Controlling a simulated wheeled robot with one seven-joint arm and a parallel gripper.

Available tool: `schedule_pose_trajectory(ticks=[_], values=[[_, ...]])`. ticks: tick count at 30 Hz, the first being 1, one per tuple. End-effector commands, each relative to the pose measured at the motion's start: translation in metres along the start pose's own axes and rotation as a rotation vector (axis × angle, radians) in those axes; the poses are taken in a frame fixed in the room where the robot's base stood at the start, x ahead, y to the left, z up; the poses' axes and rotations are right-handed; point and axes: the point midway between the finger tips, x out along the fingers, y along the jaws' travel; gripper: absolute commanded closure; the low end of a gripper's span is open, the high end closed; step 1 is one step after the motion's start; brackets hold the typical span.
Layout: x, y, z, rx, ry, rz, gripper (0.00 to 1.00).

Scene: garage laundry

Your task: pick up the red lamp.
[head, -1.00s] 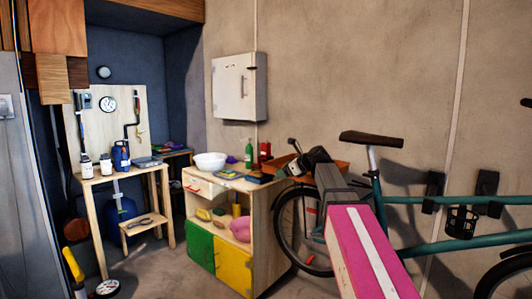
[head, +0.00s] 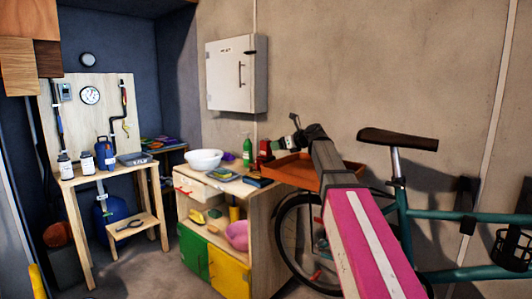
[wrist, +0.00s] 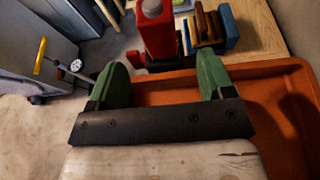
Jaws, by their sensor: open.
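The red lamp (head: 264,150) stands on the wooden cabinet top, beside the green bottle and the orange tray. In the wrist view the red lamp (wrist: 157,32) shows upright with a grey cap, ahead of my gripper and roughly between its fingers. My gripper (wrist: 162,78) is open, with its two green fingers apart and nothing between them. In the head view my gripper (head: 291,128) is above the orange tray, up and to the right of the lamp. The lamp's base is partly hidden.
A green bottle (head: 247,152), a white bowl (head: 204,159) and books (wrist: 228,28) are near the lamp. A bicycle (head: 440,215) stands at right.

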Motion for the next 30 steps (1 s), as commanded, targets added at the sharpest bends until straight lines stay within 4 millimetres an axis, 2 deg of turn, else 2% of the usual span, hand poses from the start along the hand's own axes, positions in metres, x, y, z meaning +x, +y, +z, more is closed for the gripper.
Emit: schedule_pose_trajectory(ticks=[4, 13, 21, 29, 30], values=[[0.025, -0.001, 0.001, 0.000, 0.001, 0.001, 0.26], [0.046, 0.000, 0.000, -0.001, 0.001, 0.000, 0.26], [0.083, 0.000, 0.000, -0.001, 0.001, 0.000, 0.26], [0.088, 0.001, -0.001, -0.002, 0.001, 0.000, 0.26], [0.088, 0.001, -0.001, -0.002, 0.001, 0.000, 0.29]])
